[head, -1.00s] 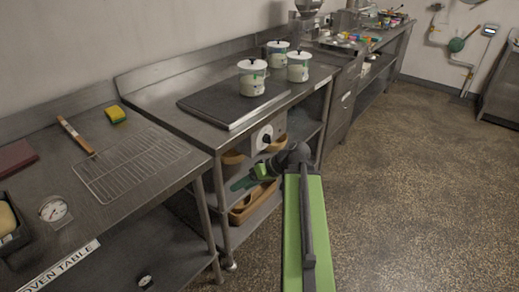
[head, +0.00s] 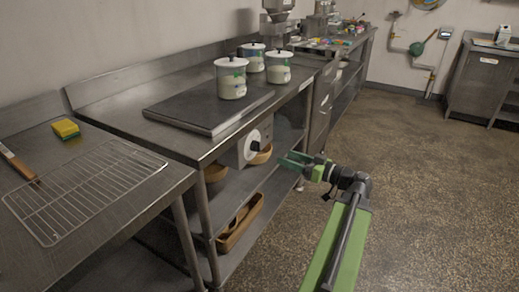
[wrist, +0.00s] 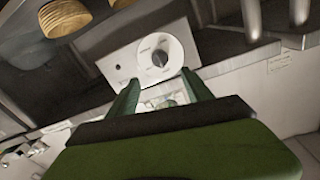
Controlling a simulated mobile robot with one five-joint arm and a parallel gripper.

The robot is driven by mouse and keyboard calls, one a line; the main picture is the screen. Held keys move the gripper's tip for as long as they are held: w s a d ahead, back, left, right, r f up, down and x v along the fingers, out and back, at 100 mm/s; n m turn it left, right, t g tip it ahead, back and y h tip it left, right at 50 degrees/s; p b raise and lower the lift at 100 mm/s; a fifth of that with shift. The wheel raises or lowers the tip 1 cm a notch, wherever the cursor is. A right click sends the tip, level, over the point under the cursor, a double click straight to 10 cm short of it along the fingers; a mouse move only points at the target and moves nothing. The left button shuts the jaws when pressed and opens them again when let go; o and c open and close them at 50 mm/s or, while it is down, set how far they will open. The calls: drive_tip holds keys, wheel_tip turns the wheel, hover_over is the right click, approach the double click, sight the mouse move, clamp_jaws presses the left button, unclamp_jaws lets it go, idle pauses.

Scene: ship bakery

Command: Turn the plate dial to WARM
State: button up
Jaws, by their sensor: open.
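The plate dial (head: 252,140) is a round white disc with a dark centre knob, on a pale box under the front edge of the steel table. In the wrist view the dial (wrist: 160,58) sits ahead of the fingertips, with small markings around it too small to read. My gripper (head: 283,161) is to the right of the dial in the head view, its green fingers apart and empty. In the wrist view the gripper (wrist: 160,85) opens toward the dial and does not visibly touch it. The dark hot plate (head: 190,112) lies above on the table.
Three white lidded pots (head: 231,80) stand on or beside the plate. Bowls and a wooden tray (head: 238,225) are on the lower shelf. A table with a wire rack (head: 85,190) is at the left. The floor (head: 430,190) at the right is clear.

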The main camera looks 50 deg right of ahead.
sight(256, 146)
drive_tip(key=w+a, duration=0.2)
drive_tip(key=w, duration=0.9)
drive_tip(key=shift+w, duration=0.4)
drive_tip(key=shift+c, duration=0.2)
clamp_jaws()
